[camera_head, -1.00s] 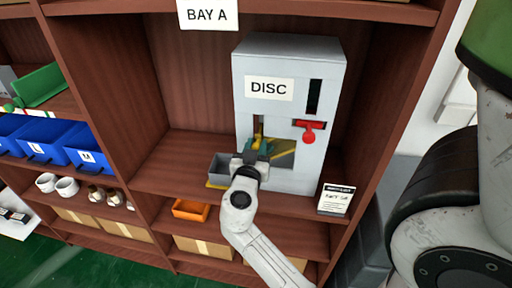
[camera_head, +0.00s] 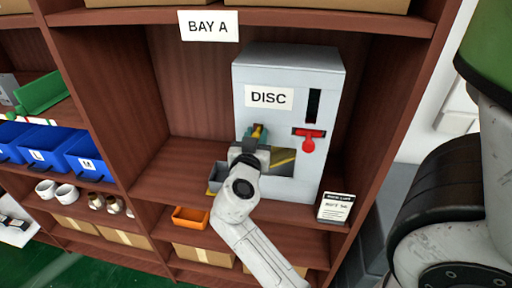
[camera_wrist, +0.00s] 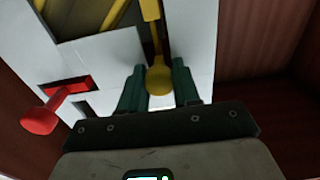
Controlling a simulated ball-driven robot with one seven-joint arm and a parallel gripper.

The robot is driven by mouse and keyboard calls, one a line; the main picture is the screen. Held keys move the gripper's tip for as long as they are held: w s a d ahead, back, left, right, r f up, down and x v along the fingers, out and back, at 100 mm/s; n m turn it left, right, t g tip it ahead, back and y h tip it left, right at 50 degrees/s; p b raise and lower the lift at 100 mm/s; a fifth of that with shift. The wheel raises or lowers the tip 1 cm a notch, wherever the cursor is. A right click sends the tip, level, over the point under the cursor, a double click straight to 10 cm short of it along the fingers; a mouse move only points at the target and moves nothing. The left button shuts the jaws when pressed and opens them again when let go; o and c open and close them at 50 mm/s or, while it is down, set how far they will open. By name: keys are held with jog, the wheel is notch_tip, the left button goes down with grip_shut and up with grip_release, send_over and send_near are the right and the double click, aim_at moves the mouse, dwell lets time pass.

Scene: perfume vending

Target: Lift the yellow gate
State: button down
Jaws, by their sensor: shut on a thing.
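The yellow gate (camera_head: 257,131) is on the front of the grey DISC machine (camera_head: 285,75), left of its window. In the wrist view its round yellow knob (camera_wrist: 158,80) sits between the two green fingers, below a yellow stem in a slot. My gripper (camera_head: 256,141) is shut on this knob, in front of the machine. My wrist hides the lower part of the slot and part of the window.
A red lever (camera_head: 308,142) sticks out to the right; it also shows in the wrist view (camera_wrist: 40,118). A grey tray (camera_head: 217,174) stands at lower left. A sign card (camera_head: 335,206) is at the shelf's right front. Shelf walls flank the machine.

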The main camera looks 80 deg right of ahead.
jog(key=c, duration=0.8)
grip_release()
jog(key=shift+s+a+b, duration=0.15)
jog(key=shift+a+b, duration=0.5)
jog(key=shift+a, duration=1.15)
jog(key=shift+s+a+b, duration=0.15)
jog(key=shift+a+b, duration=0.45)
jog(key=shift+a, duration=1.2)
jog(key=shift+s+a+b, duration=0.15)
jog(key=shift+a+b, duration=0.5)
jog(key=shift+a, duration=1.15)
jog(key=a+f+n+t+y, duration=0.1)
jog(key=a+f+n+y, duration=0.3)
jog(key=f, duration=0.6)
jog(key=a+f+n+t+y, duration=0.1)
jog(key=a+f+n+y, duration=0.1)
jog(key=f+n+y, duration=0.6)
jog(key=s+a+f+n+y, duration=0.1)
jog(key=a+f+y, duration=0.1)
jog(key=a+f, duration=0.1)
jog(key=s+a+f+n+g+y, duration=0.1)
jog(key=s+a+f+n+y, duration=0.1)
jog(key=a+f, duration=0.2)
jog(key=s+a+f+n+g+y, duration=0.1)
jog(key=s+a+f, duration=0.1)
jog(key=a+f, duration=0.2)
jog(key=shift+s+a+f+n+y, duration=0.3)
jog(key=shift+a+y, duration=0.1)
jog(key=shift+a, duration=0.15)
